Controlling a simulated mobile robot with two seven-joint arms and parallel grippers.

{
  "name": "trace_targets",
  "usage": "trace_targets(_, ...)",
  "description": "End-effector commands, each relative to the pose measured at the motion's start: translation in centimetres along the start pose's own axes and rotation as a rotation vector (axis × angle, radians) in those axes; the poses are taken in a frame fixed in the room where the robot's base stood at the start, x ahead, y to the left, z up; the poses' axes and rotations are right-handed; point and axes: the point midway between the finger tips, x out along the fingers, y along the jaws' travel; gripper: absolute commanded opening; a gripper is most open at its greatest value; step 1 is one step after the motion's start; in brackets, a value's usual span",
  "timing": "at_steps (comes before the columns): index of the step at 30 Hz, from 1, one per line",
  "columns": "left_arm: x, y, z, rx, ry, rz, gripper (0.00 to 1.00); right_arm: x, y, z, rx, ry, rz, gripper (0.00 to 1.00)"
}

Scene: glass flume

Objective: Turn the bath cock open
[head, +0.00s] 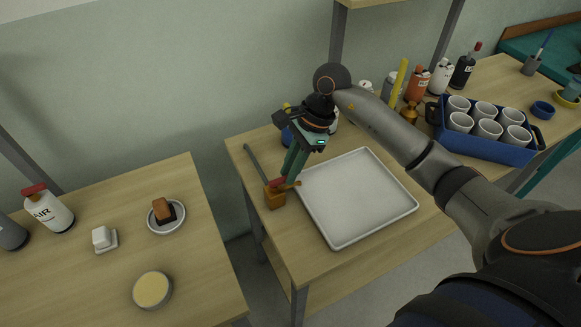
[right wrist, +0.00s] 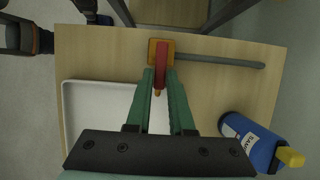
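The bath cock is an orange-brown block (head: 274,198) with a red lever (right wrist: 161,62) on top and a grey pipe (head: 256,163) running back from it. It sits at the left edge of the middle table, beside the white tray. My right gripper (right wrist: 160,78) points down over it from above. Its two green fingers stand on either side of the lever, close against it, and appear shut on it. In the head view the fingers partly hide the lever. My left gripper is not seen in the head view.
The shallow white tray (head: 358,200) lies right of the cock. A blue crate of white cups (head: 485,150) and several bottles stand farther right. The left table (head: 100,270) is separated by a gap.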

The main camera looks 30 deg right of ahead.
Motion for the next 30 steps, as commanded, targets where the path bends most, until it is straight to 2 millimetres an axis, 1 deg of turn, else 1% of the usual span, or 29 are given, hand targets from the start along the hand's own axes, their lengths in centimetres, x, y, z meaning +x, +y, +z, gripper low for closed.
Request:
trace_targets(1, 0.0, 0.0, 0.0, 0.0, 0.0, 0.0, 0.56, -0.03, -0.01, -0.01, 0.0, 0.0, 0.0, 0.14)
trace_targets(5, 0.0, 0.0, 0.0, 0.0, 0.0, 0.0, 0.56, -0.03, -0.01, -0.01, 0.0, 0.0, 0.0, 0.0)
trace_targets(20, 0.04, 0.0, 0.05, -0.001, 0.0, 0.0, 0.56, -0.04, 0.04, -0.05, 0.008, 0.001, -0.004, 0.0)
trace_targets(25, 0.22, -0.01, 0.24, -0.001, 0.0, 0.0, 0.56, 0.02, 0.23, -0.07, 0.049, 0.002, -0.022, 0.0)
trace_targets(30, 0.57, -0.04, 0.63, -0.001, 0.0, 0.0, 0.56, 0.08, 0.69, -0.12, 0.14, 0.004, -0.06, 0.0)
